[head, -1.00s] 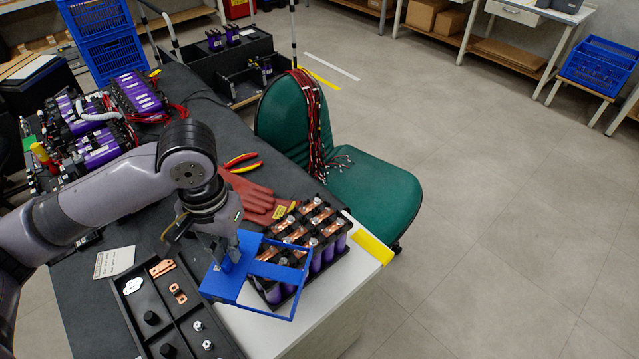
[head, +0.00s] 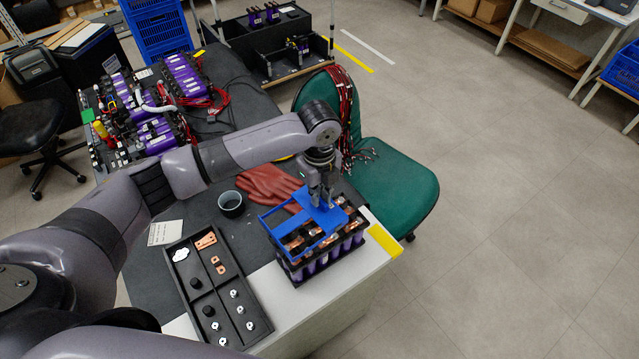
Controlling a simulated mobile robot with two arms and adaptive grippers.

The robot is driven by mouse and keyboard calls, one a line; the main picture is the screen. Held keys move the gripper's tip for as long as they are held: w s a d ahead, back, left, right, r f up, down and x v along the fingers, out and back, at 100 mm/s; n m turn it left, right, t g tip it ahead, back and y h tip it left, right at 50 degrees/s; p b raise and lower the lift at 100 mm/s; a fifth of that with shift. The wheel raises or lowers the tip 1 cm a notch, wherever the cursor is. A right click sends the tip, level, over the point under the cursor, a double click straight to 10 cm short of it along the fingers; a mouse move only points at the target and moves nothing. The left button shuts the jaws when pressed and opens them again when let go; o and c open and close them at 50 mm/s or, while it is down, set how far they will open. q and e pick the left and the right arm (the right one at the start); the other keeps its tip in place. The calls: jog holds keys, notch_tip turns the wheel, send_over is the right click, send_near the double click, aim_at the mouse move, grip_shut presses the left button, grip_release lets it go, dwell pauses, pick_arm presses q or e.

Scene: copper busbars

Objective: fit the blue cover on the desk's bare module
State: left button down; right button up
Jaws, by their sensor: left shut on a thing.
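The blue cover (head: 321,217) is an open frame with a solid plate. My left gripper (head: 322,200) is shut on the plate from above. The module (head: 318,266) stands at the desk's near right corner, with purple cells in a black holder and copper busbars (head: 327,226) on top. The cover lies over the module's top, its left part sticking out past the module's far left side. Busbars show beside and through the frame. I cannot tell whether cover and module touch. My right gripper is not in view.
A black parts tray (head: 210,290) with copper pieces and terminals lies left of the module. A dark cup (head: 231,204) and red gloves (head: 266,184) lie behind. A green chair (head: 385,185) stands close at the desk's right edge. Another purple pack (head: 150,135) is farther back.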

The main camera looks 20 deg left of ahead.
pick_arm(q)
jog(key=shift+w+f+m, duration=0.1)
jog(key=shift+f+m, duration=0.05)
jog(key=shift+m, duration=0.25)
notch_tip(320, 180, down, 8)
jog(key=b, duration=0.8)
jog(key=shift+r, duration=0.25)
jog(key=shift+r+p, duration=0.1)
jog(key=shift+p, duration=0.35)
jog(key=shift+f, duration=0.2)
jog(key=shift+f, duration=0.45)
jog(key=shift+f, duration=0.5)
jog(key=shift+f, duration=0.6)
dwell(0.7)
jog(key=c, duration=1.6)
grip_release()
jog(key=shift+c, duration=0.2)
